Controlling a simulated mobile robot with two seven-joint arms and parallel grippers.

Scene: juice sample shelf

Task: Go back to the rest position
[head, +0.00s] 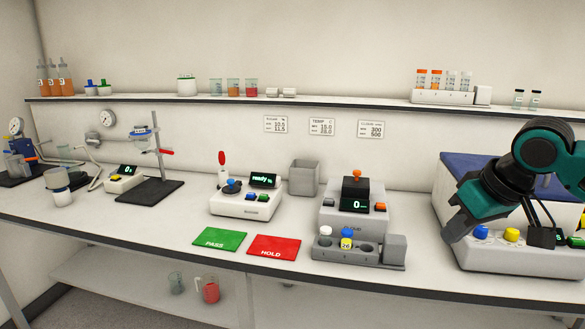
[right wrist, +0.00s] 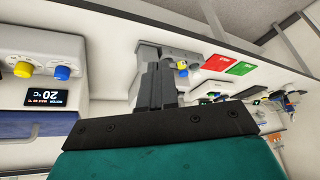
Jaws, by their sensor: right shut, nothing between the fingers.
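My right gripper (head: 455,228) is at the right of the head view, in front of the blue-topped white machine (head: 487,165). Its dark fingers point down and to the left, and nothing is between them. In the right wrist view the fingers (right wrist: 158,84) are pressed together, with the grey sample rack (right wrist: 185,50) beyond them. My left gripper is in neither view.
A grey rack (head: 338,255) with a white-capped and a blue-capped vial stands near the bench front. Green PASS (head: 219,240) and red HOLD (head: 274,248) mats lie left of it. A shelf (head: 330,102) holding jars and tubes runs along the wall.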

